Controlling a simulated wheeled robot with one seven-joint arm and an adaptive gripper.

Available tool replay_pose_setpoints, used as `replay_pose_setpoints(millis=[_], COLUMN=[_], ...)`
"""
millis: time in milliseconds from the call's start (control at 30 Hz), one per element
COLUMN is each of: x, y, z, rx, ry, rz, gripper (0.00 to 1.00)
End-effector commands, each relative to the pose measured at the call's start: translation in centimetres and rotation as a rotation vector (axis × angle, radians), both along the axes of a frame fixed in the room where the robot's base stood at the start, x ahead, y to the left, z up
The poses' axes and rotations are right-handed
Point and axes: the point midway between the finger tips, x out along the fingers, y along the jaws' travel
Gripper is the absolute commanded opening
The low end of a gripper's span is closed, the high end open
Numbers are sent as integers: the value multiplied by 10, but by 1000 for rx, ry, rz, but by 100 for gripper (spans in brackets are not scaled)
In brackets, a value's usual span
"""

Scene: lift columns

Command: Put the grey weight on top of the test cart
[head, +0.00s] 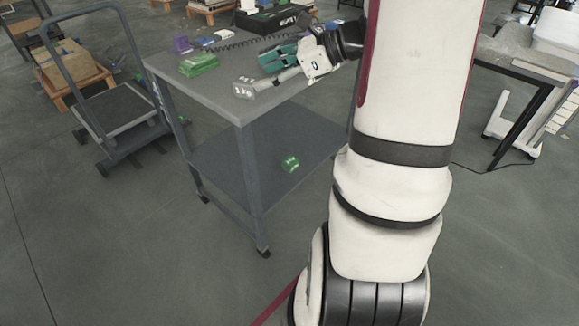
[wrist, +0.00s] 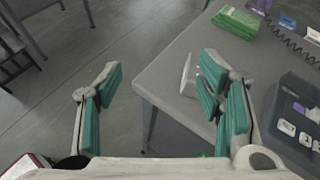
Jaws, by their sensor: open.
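The grey weight (head: 244,90), marked in light lettering, appears at the near edge of the test cart's grey top (head: 215,92). In the wrist view a pale, thin shape that looks like the weight (wrist: 187,73) shows by the cart-top corner (wrist: 160,88), beside the right finger. Whether it touches the top or the finger is unclear. My gripper (head: 266,70), with teal pads, is open over the cart's near side, close to the weight. In the wrist view its fingers (wrist: 160,66) are wide apart, with floor and the cart corner between them.
On the cart top are green boxes (head: 198,65), a purple item (head: 182,44), a black case (head: 270,20) and a coiled cable (head: 240,43). A green item (head: 290,163) lies on the lower shelf. A platform trolley (head: 122,108) stands left; another table (head: 520,55) stands right.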

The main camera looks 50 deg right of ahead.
Motion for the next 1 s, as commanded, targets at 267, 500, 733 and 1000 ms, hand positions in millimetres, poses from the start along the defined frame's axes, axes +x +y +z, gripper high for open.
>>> replay_pose_setpoints(millis=[267,500,733,1000], x=[-64,-163,-239,-268], y=[173,242,239,216], z=[37,34,23,18], rx=[-418,-810,-1194,-1444], ry=[-70,-172,-277,-328], rz=[699,1293,1784,2052], gripper=[61,61,61,61])
